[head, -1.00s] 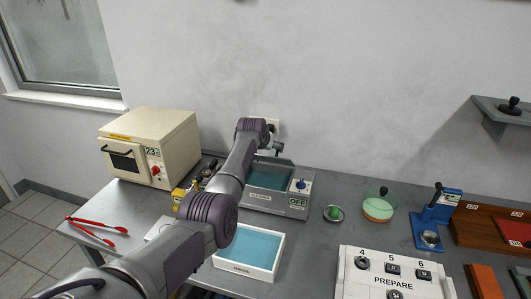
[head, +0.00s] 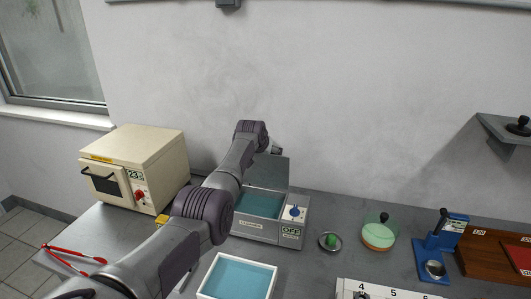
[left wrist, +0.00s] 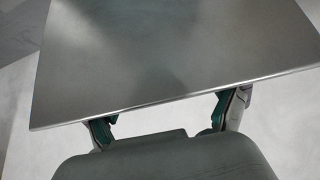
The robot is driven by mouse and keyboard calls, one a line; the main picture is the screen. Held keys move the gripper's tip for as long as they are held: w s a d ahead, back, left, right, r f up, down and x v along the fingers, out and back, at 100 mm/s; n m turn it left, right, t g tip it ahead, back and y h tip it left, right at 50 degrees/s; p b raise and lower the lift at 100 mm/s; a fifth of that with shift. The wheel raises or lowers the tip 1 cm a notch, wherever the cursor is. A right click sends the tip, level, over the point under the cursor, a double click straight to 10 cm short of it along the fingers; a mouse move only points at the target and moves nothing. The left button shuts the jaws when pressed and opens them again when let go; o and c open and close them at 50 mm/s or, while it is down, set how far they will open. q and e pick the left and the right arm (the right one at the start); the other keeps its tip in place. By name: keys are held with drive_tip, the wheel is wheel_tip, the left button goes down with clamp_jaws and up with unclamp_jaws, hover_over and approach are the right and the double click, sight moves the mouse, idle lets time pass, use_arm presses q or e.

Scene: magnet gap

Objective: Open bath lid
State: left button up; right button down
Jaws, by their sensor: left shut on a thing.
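The bath (head: 268,231) is a grey box on the bench with blue-green liquid inside, a blue knob and an "OFF" label. Its lid (head: 270,172) stands raised at the back edge, so the basin is open to view. My left gripper (head: 276,149) is at the lid's upper edge, partly hidden behind my own wrist. In the left wrist view the lid is a flat grey metal plate (left wrist: 170,50) against the fingers (left wrist: 165,120), which are shut on it. The exact grip point is hidden. My right gripper is out of view.
A white tray of blue liquid (head: 238,277) stands in front of the bath. A cream oven (head: 133,168) and red tongs (head: 72,262) are at left. The wall is close behind.

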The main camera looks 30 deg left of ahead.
use_arm(q)
drive_tip(key=shift+w+f, duration=0.35)
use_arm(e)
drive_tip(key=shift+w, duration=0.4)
use_arm(q)
drive_tip(key=shift+d, duration=0.1)
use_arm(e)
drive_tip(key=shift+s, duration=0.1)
use_arm(q)
drive_tip(key=o, duration=1.3)
drive_tip(key=shift+f, duration=0.1)
drive_tip(key=shift+o, duration=0.6)
drive_tip(key=shift+w+f, duration=0.1)
drive_tip(key=shift+w, duration=0.2)
drive_tip(key=v, duration=1.2)
